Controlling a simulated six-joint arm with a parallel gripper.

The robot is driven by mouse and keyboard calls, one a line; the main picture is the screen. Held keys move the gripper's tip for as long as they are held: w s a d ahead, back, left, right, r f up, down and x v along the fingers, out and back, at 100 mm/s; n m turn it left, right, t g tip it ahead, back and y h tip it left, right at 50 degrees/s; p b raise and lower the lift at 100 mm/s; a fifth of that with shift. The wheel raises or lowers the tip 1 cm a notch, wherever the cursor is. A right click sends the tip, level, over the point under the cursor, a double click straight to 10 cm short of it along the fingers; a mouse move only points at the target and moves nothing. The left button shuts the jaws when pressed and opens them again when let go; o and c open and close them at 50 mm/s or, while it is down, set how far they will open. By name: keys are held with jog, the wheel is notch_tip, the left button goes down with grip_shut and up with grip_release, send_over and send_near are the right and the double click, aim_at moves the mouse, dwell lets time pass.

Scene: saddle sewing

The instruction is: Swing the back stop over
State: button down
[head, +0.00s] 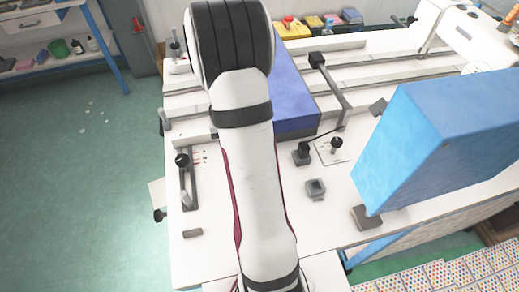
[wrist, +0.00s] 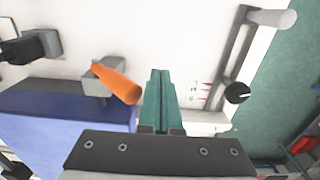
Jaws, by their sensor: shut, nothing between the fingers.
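My gripper (wrist: 160,76) shows in the wrist view as two teal fingers closed together, with nothing between them. An orange handle (wrist: 117,84) on a grey block (wrist: 96,80) stands just left of the fingers, with a small gap in the picture; whether they touch I cannot tell. This may be the back stop; no label shows. The head view shows neither handle nor fingers, as my arm covers that part of the table. The blue block (head: 297,100) lies right of my arm; it also shows at lower left in the wrist view (wrist: 62,112).
A slotted grey bracket with a black knob (head: 182,160) stands left of my arm, beside small red marks. A bent bar (head: 333,90) and a black-knobbed block (head: 302,153) lie to the right. A large light-blue box (head: 430,140) blocks the right side. The white table (head: 215,225) is mostly clear in front.

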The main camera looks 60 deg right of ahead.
jog(key=shift+w+a, duration=0.2)
jog(key=shift+a, duration=0.05)
jog(key=shift+r, duration=0.1)
notch_tip(320, 180, up, 9)
dwell(0.9)
jog(key=s+a+r+n+y, duration=0.1)
jog(key=s+a+r, duration=0.15)
jog(key=a, duration=0.75)
jog(key=s+a+r+n, duration=0.1)
jog(key=s+a+r, duration=0.15)
jog(key=a, duration=0.65)
jog(key=s+a+n, duration=0.1)
jog(key=s+a, duration=0.8)
jog(key=shift+a+f+y, duration=0.2)
jog(key=shift+f+y, duration=0.05)
jog(key=shift+y, duration=0.15)
